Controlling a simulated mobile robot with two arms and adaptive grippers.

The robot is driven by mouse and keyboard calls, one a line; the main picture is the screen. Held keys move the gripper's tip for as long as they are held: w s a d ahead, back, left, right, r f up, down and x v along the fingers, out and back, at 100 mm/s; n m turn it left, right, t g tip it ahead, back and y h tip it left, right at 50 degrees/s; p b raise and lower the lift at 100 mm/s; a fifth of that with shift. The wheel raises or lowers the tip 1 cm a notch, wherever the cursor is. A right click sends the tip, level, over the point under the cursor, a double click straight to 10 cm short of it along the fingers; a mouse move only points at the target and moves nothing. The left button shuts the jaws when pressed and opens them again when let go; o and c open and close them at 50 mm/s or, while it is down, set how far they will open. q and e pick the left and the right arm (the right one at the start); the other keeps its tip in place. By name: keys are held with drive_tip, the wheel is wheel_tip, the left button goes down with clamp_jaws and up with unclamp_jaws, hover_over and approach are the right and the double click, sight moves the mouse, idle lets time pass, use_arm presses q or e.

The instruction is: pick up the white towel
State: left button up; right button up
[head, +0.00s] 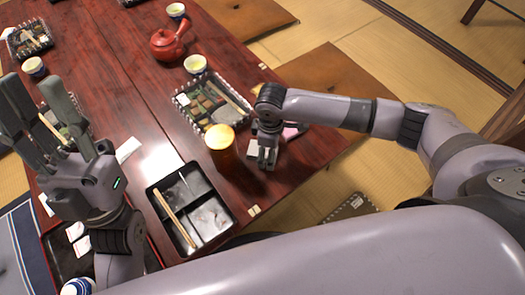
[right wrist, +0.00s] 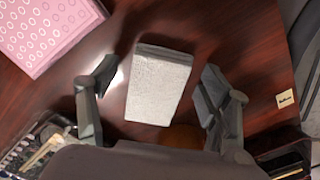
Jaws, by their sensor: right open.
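The white towel (right wrist: 158,88) is a small, folded, pale rectangle lying on the dark red table. In the right wrist view it sits between the spread fingers of my right gripper (right wrist: 160,78), with a gap on each side. In the head view the right gripper (head: 264,158) points down at the table and partly hides the towel (head: 252,148). My left gripper (head: 40,92) is raised at the left with its fingers apart and nothing seen between them.
A pink patterned item (right wrist: 45,30) lies close to the towel. An orange-brown cup (head: 221,150) stands left of the right gripper. A black divided tray (head: 157,197) with chopsticks is nearer me. A red teapot (head: 168,44) and food tray (head: 178,103) stand farther back.

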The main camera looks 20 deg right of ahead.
drive_tip(key=c, duration=1.1)
drive_tip(key=shift+r, duration=0.1)
